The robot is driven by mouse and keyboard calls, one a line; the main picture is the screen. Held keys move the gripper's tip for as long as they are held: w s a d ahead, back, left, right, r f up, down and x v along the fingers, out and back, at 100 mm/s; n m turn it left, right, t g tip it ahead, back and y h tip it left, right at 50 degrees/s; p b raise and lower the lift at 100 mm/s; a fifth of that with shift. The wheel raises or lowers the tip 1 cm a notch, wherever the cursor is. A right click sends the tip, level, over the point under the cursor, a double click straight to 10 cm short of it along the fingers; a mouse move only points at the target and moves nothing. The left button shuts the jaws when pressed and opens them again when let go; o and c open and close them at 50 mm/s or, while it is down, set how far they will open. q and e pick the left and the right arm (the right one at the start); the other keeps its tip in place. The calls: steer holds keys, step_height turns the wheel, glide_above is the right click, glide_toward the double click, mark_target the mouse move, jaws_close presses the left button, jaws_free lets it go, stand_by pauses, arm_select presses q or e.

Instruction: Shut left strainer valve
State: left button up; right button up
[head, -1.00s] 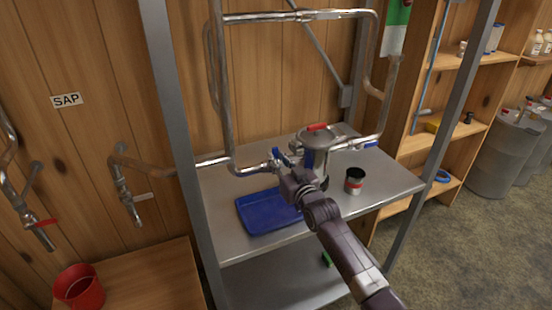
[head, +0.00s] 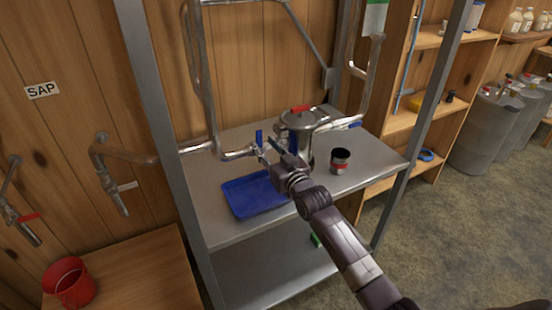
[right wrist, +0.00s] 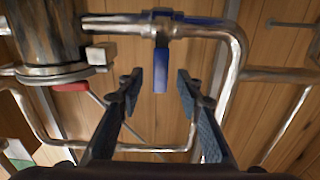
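The strainer (head: 303,128) is a metal canister with a red clamp handle, standing on the steel shelf with pipes on both sides. The left strainer valve has a blue lever (head: 259,138) that sticks up from the pipe. In the right wrist view this lever (right wrist: 161,70) stands across the pipe, between and beyond the fingertips. My right gripper (head: 276,152) is close to the valve; in the wrist view the gripper (right wrist: 156,85) is open, with a gap on each side of the lever. The right valve's blue lever (head: 355,125) lies along its pipe. My left gripper is not in view.
A blue tray (head: 245,200) lies on the shelf in front of the valve. A dark cup with a red band (head: 340,162) stands right of my arm. A grey post (head: 165,140) rises at the left. A red bucket (head: 68,283) stands on a wooden bench.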

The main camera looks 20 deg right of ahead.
steer(key=s, duration=0.9)
steer(key=shift+s+d, duration=0.2)
steer(key=shift+d, duration=0.25)
